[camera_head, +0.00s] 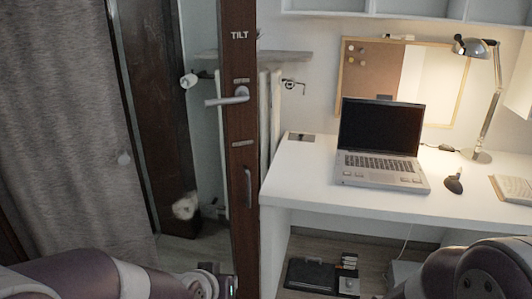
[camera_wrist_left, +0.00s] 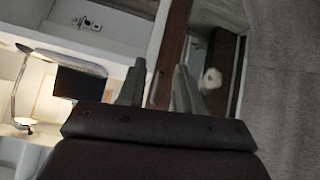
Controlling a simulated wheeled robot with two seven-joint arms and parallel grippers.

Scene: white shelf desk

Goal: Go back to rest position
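My left gripper (camera_wrist_left: 158,70) shows in the left wrist view. Its two fingers stand apart with nothing between them, so it is open and empty. In the head view my left arm (camera_head: 95,274) lies low along the bottom left, and its end is cut off by the lower edge near the door. My right arm (camera_head: 470,272) shows at the bottom right, in front of the desk. The right gripper is out of view.
A brown door (camera_head: 240,130) stands upright just beyond my left arm's end. The white desk (camera_head: 300,180) holds a laptop (camera_head: 382,140), a lamp (camera_head: 490,100), a mouse (camera_head: 453,183) and a book (camera_head: 512,188). A grey curtain (camera_head: 70,130) hangs at left.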

